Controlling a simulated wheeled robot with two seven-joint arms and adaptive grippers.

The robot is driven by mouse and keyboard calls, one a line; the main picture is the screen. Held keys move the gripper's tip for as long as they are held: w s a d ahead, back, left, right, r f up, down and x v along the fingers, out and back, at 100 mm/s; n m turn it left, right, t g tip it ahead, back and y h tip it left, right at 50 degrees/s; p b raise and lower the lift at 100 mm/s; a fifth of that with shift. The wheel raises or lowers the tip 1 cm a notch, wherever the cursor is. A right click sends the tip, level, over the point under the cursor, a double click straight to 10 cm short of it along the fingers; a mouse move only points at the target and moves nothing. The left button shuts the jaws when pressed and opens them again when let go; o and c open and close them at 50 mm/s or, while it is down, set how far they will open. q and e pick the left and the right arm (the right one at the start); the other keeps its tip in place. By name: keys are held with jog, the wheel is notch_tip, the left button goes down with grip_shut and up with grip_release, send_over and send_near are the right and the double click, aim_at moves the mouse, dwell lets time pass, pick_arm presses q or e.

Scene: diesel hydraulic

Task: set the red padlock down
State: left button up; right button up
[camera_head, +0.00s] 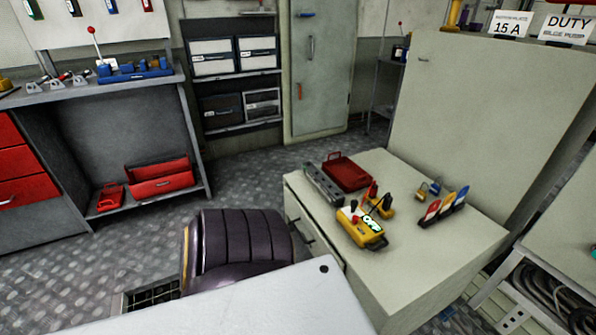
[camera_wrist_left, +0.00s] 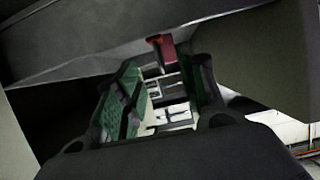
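I cannot pick out a red padlock for certain in either view. In the head view two small padlocks, one with blue (camera_head: 434,186) and one brass-coloured (camera_head: 422,192), stand on the light worktop (camera_head: 455,250). My right gripper is in neither view.
The worktop holds a red tray (camera_head: 346,172), a grey bar-shaped item (camera_head: 323,184), a yellow device with a lit display (camera_head: 360,227) and coloured tags (camera_head: 445,206). A dark padded chair (camera_head: 240,240) stands left of it. The worktop's front right area is clear.

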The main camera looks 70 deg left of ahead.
pick_arm(q)
jog(key=v, duration=0.2)
jog(key=shift+d+r, duration=0.1)
jog(key=shift+d, duration=0.2)
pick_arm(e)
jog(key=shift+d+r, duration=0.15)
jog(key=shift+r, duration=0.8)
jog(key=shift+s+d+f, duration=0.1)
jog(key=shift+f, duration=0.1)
pick_arm(q)
jog(key=w+d+r+m+t+h, duration=0.1)
jog(key=w+d+m+t+h, duration=0.15)
jog(key=d+m+h, duration=0.45)
jog(key=w+d+r+m+t+h, duration=0.1)
jog(key=w+d+r+m+h, duration=0.25)
jog(key=d, duration=0.65)
jog(key=w+d+r+m+t+h, duration=0.2)
jog(key=w+d+r+m+h, duration=0.1)
jog(key=d+r+m, duration=0.2)
jog(key=w+d+r+m+t+h, duration=0.2)
jog(key=d+r+m+h, duration=0.2)
jog(key=d+r, duration=0.5)
jog(key=shift+w+d+r+m, duration=0.25)
jog(key=shift+w+r+m, duration=0.15)
jog(key=shift+m, duration=0.55)
